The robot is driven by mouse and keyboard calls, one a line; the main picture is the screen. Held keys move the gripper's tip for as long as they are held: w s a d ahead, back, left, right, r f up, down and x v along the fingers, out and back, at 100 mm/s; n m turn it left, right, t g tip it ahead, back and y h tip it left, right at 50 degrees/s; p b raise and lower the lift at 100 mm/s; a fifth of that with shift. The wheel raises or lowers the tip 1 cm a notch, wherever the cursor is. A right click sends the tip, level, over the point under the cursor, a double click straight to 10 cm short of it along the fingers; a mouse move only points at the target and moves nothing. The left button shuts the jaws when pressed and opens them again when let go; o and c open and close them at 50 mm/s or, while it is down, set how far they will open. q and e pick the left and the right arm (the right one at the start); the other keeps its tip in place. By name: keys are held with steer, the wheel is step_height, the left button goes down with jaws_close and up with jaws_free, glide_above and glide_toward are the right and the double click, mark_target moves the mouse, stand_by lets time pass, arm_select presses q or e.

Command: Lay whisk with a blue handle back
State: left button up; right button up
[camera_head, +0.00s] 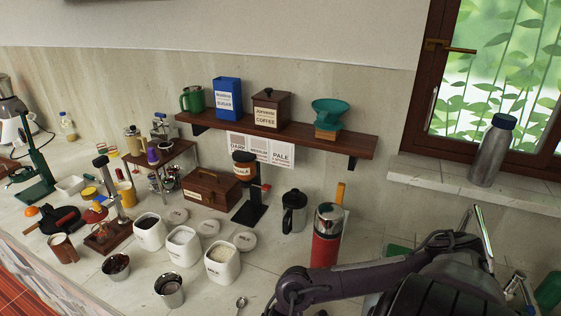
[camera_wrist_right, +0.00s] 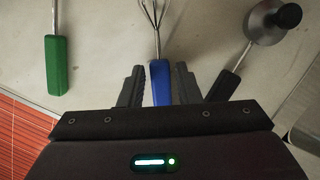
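In the right wrist view the whisk's blue handle (camera_wrist_right: 160,84) lies between the two fingers of my right gripper (camera_wrist_right: 159,70). Its wire loops (camera_wrist_right: 153,14) point to the top edge, where they are cut off. Narrow gaps show between the handle and the fingers, so the gripper looks open around it. How high the fingers are above the handle is hard to tell. In the head view I cannot make out the whisk or my right gripper; my dark arm covers the lower right. My left gripper is not in view.
In the right wrist view a green-handled tool (camera_wrist_right: 56,66) lies left of the whisk, and a dark-handled tool (camera_wrist_right: 224,86) and a round metal object (camera_wrist_right: 264,24) lie right. In the head view a red flask (camera_head: 325,240) stands beside my arm, and white canisters (camera_head: 184,246) stand left.

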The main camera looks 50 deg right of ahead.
steer(key=shift+o, duration=1.2)
steer(key=p+v, duration=0.3)
steer(key=v, duration=0.5)
steer(key=shift+f, duration=0.1)
